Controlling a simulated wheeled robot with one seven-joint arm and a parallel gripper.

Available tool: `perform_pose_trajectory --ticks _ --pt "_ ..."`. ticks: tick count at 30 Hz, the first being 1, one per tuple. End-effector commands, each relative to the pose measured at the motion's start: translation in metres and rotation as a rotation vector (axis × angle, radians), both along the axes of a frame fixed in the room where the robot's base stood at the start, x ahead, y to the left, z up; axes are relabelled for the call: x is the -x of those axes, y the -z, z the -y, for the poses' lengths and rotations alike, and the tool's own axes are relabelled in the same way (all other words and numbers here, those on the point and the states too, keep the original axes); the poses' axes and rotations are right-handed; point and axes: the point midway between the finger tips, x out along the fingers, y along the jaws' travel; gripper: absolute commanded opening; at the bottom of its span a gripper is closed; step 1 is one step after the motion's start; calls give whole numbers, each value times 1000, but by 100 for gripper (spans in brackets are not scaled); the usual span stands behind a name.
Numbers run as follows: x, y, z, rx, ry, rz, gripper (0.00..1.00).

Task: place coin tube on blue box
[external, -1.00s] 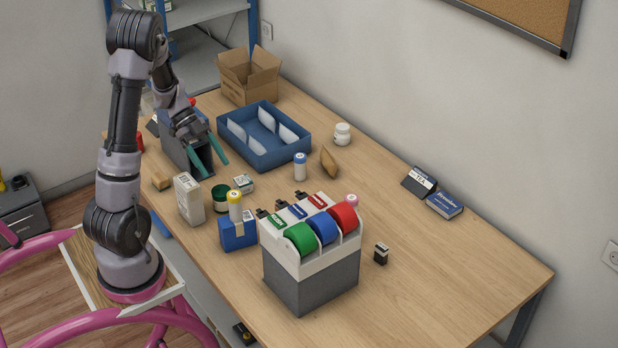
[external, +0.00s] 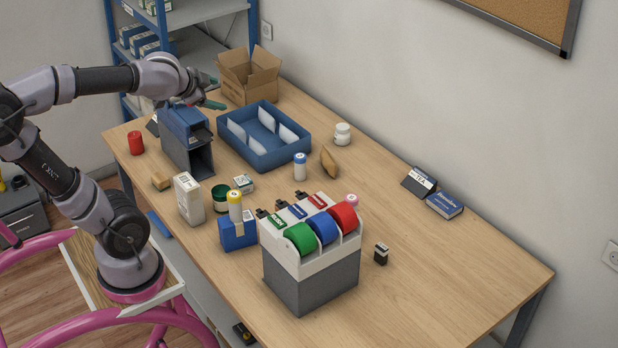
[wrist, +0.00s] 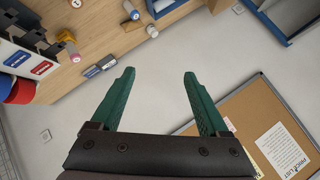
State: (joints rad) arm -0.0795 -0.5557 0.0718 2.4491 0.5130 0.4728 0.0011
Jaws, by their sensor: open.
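A blue box (external: 238,234) with a tan strip sits at the near-left side of the table, left of the tape dispenser. A tube with a yellow cap (external: 235,204) stands upright and appears to rest on top of this box. A white tube with a blue cap (external: 300,167) stands upright on the table by the blue tray. No label shows which tube is the coin tube. My gripper (external: 211,94) is open and raised above the far-left part of the table, well away from both tubes. In the wrist view, its green fingers (wrist: 160,82) are spread with nothing between them.
A grey bin (external: 188,150) with a blue top is below my gripper. The blue tray (external: 285,160), a cardboard box (external: 250,85) and the tape dispenser (external: 312,280) with green, blue and red rolls stand on the table. The right of the table is mostly clear.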

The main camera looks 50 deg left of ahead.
Motion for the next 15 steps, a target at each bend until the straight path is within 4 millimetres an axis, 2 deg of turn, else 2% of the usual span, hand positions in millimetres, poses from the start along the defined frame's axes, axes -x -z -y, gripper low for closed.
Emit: perform_pose_trajectory --ticks 1,3,6,10,15 --pt "21 3 15 46 -15 -29 78" --pt "47 13 33 110 -29 -88 78" --pt "75 24 55 179 -29 -157 78" --pt "94 32 70 223 -21 -207 78" --pt "97 34 72 232 -21 -218 78"
